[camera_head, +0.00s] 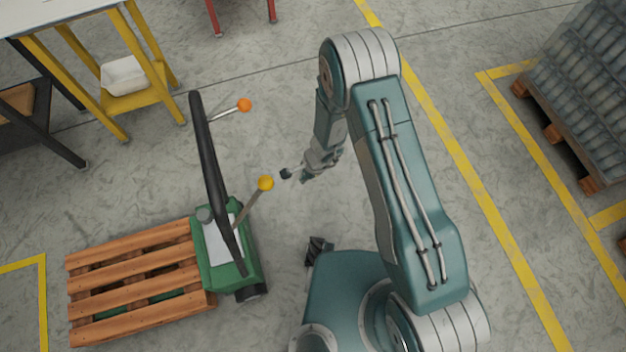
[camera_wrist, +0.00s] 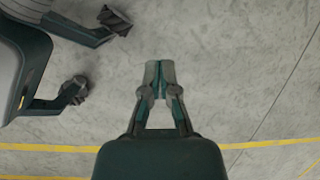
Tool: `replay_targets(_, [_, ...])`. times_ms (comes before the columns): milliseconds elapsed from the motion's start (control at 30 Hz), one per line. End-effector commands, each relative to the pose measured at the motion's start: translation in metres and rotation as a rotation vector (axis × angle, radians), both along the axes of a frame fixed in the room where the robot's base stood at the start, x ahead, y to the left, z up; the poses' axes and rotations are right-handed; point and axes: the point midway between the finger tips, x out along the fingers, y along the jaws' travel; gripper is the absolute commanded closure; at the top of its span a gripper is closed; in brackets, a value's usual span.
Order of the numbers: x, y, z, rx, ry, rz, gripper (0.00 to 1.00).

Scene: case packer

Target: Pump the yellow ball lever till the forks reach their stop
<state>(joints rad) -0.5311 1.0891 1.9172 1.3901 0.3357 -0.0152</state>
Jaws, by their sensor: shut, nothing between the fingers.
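The yellow ball lever (camera_head: 265,184) rises at a slant from the green body of the pallet truck (camera_head: 244,268). A second lever with an orange ball (camera_head: 244,105) sticks out from the upper part of the truck's black handle (camera_head: 212,170). The truck's forks are mostly hidden under the wooden pallet (camera_head: 130,272). My gripper (camera_head: 287,174) is just right of the yellow ball in the head view, apart from it. The wrist view shows my gripper (camera_wrist: 160,80) with its fingers together over bare floor, holding nothing. No lever shows in the wrist view.
A yellow-legged table (camera_head: 70,14) with a white bin (camera_head: 123,76) on its lower shelf stands at the upper left. A loaded pallet (camera_head: 590,90) is at the right inside yellow floor lines (camera_head: 490,77).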

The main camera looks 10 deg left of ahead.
Motion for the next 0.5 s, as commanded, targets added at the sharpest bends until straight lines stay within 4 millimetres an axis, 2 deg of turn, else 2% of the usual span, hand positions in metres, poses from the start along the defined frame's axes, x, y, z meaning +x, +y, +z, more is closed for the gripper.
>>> replay_targets(33, [-0.005,0.009,0.011,-0.019,-0.017,0.009,1.00])
replay_targets(200, [-0.019,0.031,0.037,-0.020,-0.016,0.005,1.00])
replay_targets(500, [-0.042,0.069,0.068,-0.022,-0.014,0.003,1.00])
